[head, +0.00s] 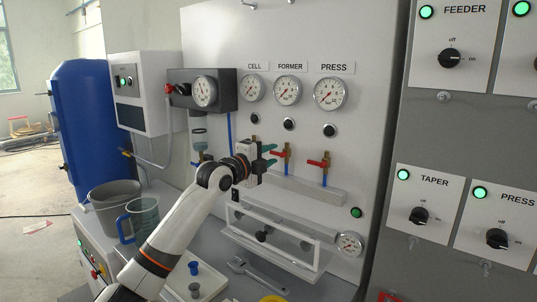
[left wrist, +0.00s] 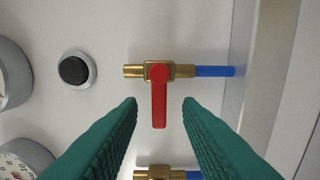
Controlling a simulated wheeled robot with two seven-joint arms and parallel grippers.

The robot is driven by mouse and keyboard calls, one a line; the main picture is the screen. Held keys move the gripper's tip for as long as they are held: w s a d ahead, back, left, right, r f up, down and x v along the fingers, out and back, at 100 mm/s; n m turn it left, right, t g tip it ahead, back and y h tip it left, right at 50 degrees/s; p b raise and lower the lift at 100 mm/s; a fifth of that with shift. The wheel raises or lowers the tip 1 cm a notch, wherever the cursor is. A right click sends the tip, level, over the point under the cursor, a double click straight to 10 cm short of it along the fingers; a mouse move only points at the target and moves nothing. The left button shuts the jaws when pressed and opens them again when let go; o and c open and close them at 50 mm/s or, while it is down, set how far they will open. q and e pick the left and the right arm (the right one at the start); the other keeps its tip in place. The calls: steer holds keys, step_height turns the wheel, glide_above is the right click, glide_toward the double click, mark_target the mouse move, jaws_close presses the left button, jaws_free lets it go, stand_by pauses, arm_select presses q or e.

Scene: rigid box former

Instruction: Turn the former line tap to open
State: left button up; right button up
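The former line tap (head: 287,152) is the middle one on the white panel, under the FORMER gauge (head: 288,90). It has a brass body and a red lever (head: 279,153) pointing left, across the upright pipe. In the left wrist view the red lever (left wrist: 159,100) stands at right angles to the brass body and blue hose (left wrist: 213,71). My left gripper (head: 271,155) is at the lever, its teal fingers open. In the wrist view the fingers (left wrist: 160,112) lie on either side of the lever's end, with gaps on both sides. My right gripper is out of view.
The press tap (head: 320,163), with a red lever, is to the right. Another brass tap (left wrist: 160,173) shows at the wrist view's bottom edge. A grey ledge (head: 300,188) runs below the taps, above a clear-fronted box (head: 270,238). A wrench (head: 256,275) lies on the bench.

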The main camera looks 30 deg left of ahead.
arm_select(q)
jaws_close()
